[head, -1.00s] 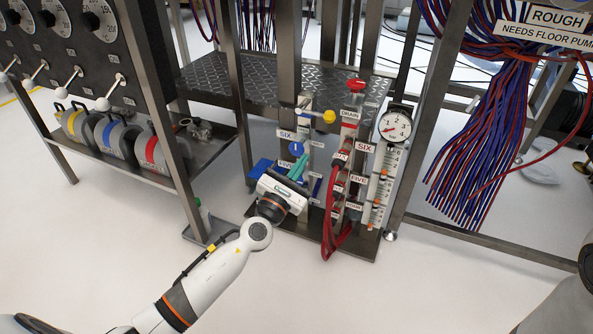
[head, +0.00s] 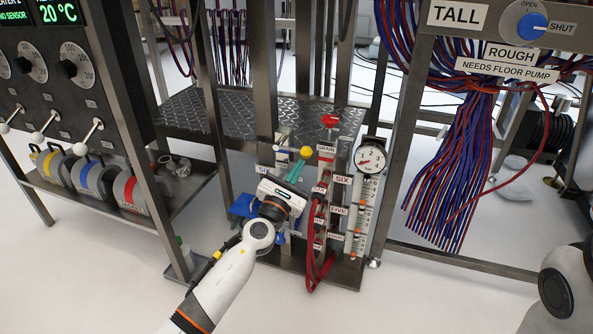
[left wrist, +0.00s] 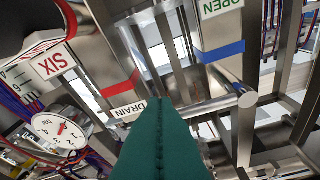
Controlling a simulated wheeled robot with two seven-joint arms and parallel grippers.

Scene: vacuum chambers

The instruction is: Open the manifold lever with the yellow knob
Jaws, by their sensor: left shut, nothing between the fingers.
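The yellow knob (head: 306,152) is on the end of a short manifold lever on the panel, left of the red drain knob (head: 330,120) in the head view. My left gripper (head: 298,166) has its teal fingers shut and empty, just below and left of the yellow knob in that view. I cannot tell whether they touch. In the left wrist view the shut teal fingers (left wrist: 160,112) point up beside a silver rod (left wrist: 215,107); no yellow shows there. My right gripper is out of view.
Red hoses (head: 318,230) hang right of my left gripper, beside a pressure gauge (head: 371,158). A frame post (head: 208,120) stands to the left. A green OPEN label (left wrist: 218,6) shows in the left wrist view. Blue and red cables (head: 440,180) hang to the right.

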